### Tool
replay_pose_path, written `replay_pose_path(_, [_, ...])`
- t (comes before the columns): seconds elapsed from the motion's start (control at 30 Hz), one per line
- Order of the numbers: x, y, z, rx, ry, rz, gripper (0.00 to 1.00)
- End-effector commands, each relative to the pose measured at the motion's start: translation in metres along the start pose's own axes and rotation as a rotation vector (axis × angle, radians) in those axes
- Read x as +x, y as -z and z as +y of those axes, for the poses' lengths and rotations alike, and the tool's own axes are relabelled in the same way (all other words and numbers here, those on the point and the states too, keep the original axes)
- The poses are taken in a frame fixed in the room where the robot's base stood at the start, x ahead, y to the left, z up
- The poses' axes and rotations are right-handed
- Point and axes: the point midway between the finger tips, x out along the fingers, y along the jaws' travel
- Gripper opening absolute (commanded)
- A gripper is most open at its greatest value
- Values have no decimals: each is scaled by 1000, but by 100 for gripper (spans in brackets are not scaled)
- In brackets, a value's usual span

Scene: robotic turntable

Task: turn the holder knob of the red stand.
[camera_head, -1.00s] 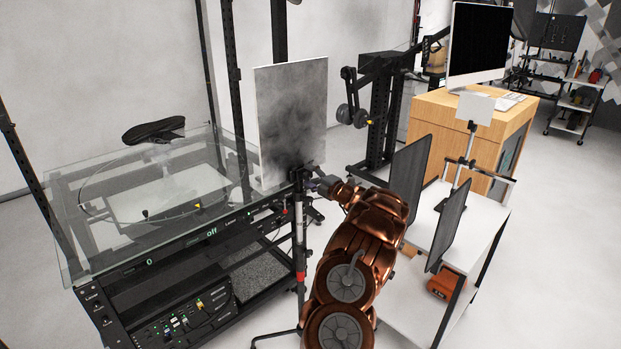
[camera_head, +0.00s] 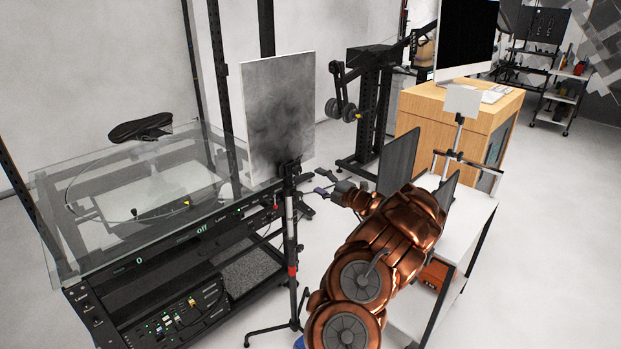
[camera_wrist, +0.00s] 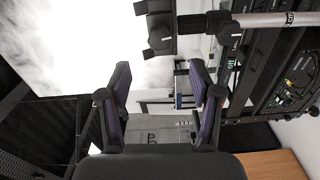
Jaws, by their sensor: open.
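The red stand is a slim upright pole with a red band (camera_head: 292,270) and black legs on the floor. Its black holder (camera_head: 290,170) at the top is at the lower edge of a mottled grey panel (camera_head: 280,115). In the wrist view the holder (camera_wrist: 160,38) is beyond the fingertips, and the pale pole (camera_wrist: 275,20) runs sideways at upper right. A round dark knob (camera_wrist: 228,32) shows near the pole's end. My gripper (camera_head: 323,182) is open and empty, right of the holder and apart from it. Its two fingers (camera_wrist: 160,82) frame a clear gap.
A glass-topped turntable bench (camera_head: 70,185) with a control panel stands left of the stand. A white cart (camera_head: 475,215) with dark upright panels stands close to my arm on the right. A wooden desk (camera_head: 440,118) is behind.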

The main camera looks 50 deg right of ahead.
Motion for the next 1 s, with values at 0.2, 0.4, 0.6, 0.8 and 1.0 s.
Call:
replay_pose_path(0.2, [-18, 0, 1, 0, -1, 1, 64])
replay_pose_path(0.4, [-21, 1, 0, 0, 0, 2, 64])
replay_pose_path(0.6, [-21, 1, 0, 0, 0, 2, 64])
replay_pose_path(0.8, [-20, 0, 0, 0, 0, 1, 64])
replay_pose_path(1.0, [-9, 20, 8, -40, 0, 44, 64])
